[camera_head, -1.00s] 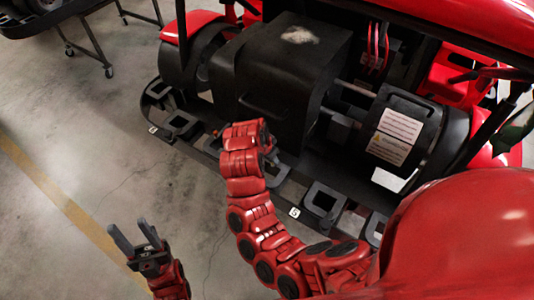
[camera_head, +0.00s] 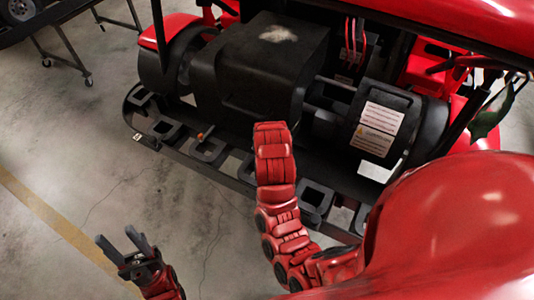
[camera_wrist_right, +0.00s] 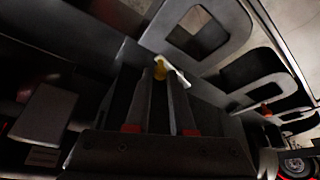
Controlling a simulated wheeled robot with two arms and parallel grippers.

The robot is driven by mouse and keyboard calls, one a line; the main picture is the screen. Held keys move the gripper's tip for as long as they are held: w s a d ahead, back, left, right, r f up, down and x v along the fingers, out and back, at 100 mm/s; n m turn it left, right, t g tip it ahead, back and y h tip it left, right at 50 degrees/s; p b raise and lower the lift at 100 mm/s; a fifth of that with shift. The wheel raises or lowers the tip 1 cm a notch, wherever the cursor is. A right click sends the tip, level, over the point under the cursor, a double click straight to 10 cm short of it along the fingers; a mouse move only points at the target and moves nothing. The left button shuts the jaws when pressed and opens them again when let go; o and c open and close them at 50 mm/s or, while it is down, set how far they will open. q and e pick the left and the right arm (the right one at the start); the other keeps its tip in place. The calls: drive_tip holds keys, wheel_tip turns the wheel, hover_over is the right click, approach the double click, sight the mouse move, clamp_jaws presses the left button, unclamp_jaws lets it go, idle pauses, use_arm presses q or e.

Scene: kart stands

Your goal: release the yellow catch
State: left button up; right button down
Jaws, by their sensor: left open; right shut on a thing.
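The yellow catch (camera_wrist_right: 159,69) is a small yellow piece with a white part beside it, seen in the right wrist view at the edge of a dark frame. My right gripper (camera_wrist_right: 168,78) is shut on it, with the fingertips at the yellow and white piece. In the head view my right arm hides that gripper and the catch. My left gripper (camera_head: 124,246) is open and empty, low on the left above the bare floor, well away from the kart.
A black housing (camera_head: 262,65) sits at the kart's rear, above a black bumper rail (camera_head: 234,182) with square openings. A small orange piece (camera_head: 201,135) stands on the rail. A wheeled stand (camera_head: 68,52) is at upper left.

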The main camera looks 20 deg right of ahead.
drive_tip(key=shift+s+f, duration=0.1)
idle(0.3)
drive_tip(key=c, duration=0.8)
unclamp_jaws()
drive_tip(key=shift+d, duration=0.1)
drive_tip(key=p+v, duration=0.7)
drive_tip(key=v, duration=1)
drive_tip(key=shift+d+r+p, duration=0.1)
drive_tip(key=shift+r+p, duration=0.1)
drive_tip(key=shift+p, duration=0.15)
